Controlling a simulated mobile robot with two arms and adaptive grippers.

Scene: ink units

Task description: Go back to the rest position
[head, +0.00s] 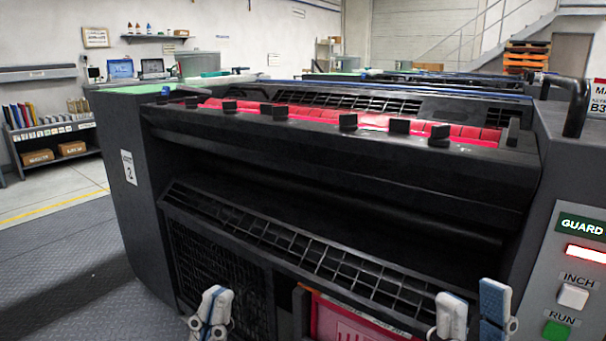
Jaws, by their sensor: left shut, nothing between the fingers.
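My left gripper (216,296) is at the bottom edge of the head view, left of centre. Its pale fingers are together with nothing seen between them. My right gripper (471,300) is at the bottom right. Its two fingers, one with a broad blue pad facing me, stand apart with a visible gap and nothing between them. Both grippers are in front of the lower part of the dark ink unit (340,170). The lower parts of both arms are cut off by the frame.
A red crate (350,322) shows low between my grippers, partly cut off. A control panel (570,270) with INCH and RUN buttons stands right, close to my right gripper. Red ink segments (380,120) line the unit's top. Open floor (60,270) lies left.

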